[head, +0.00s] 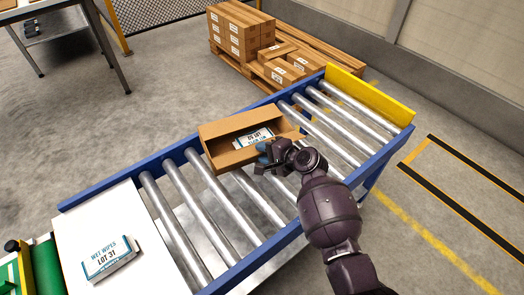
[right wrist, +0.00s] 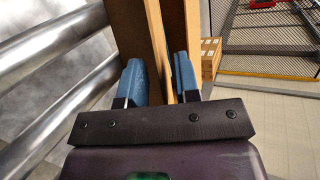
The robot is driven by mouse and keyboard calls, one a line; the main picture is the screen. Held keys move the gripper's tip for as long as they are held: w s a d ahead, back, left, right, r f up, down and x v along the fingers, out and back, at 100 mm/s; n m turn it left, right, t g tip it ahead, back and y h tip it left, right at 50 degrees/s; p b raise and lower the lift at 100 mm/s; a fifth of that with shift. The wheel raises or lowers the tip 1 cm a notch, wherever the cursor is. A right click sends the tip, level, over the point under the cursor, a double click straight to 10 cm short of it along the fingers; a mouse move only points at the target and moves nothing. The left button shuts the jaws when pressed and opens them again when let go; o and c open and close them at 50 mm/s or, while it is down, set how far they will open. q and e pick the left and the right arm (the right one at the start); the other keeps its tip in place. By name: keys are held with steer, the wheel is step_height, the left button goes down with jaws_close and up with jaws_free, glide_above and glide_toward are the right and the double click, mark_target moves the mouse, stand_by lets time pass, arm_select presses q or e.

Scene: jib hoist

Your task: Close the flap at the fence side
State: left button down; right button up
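An open cardboard box (head: 222,128) stands on the roller conveyor, with a white labelled pack (head: 254,138) inside. A flap (head: 236,158) shows along its near side, partly covered by my right gripper (head: 264,158). The gripper is at the box's near right edge. In the right wrist view its two blue fingertips (right wrist: 160,80) stand apart, with a cardboard panel (right wrist: 157,40) running between them. A gap shows beside the panel, and I cannot tell whether either finger touches it. My left gripper is not in view.
A yellow end plate (head: 368,95) closes the far right end of the blue-framed conveyor (head: 118,182). A wet wipes pack (head: 108,258) lies on the white board (head: 150,262) at lower left. Stacked cartons (head: 240,32) stand on a pallet behind. Bare rollers lie either side of the box.

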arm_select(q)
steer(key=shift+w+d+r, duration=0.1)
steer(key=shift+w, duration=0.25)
arm_select(e)
steer(key=shift+w+a+f, duration=0.15)
steer(key=shift+w+a, duration=0.1)
steer(key=shift+a, duration=0.05)
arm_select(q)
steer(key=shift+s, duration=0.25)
arm_select(e)
jaws_close()
